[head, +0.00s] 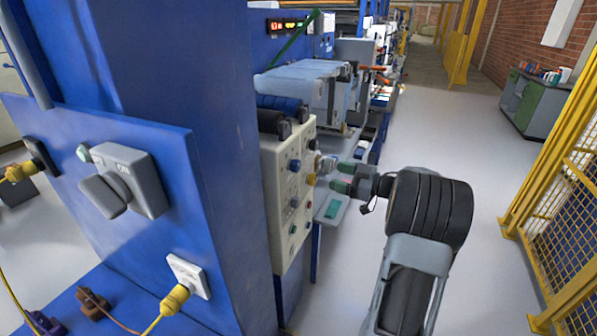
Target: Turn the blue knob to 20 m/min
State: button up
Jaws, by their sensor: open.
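A cream control panel (284,190) stands on the side of the blue machine, seen at a steep angle. A blue knob (295,165) is on its upper part, and another small blue control sits lower down. I cannot read the scale or the knob's pointer from here. My gripper (337,177) is open at the right of the panel, its two green-tipped fingers pointing left towards the panel. It appears apart from the blue knob, with nothing between its fingers. A silver control (325,164) is close to the upper fingertip and partly overlaps that area.
A yellow button (311,180) and small red and green buttons share the panel. A grey rotary switch (122,180) and a white socket with a yellow plug (176,298) are on the nearer blue cabinet. A yellow mesh fence (565,190) stands right; the floor between is clear.

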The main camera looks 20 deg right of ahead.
aim_at(299, 167)
jog(key=p+x, duration=0.1)
jog(key=x, duration=1.2)
jog(key=shift+a, duration=0.15)
jog(key=c, duration=0.9)
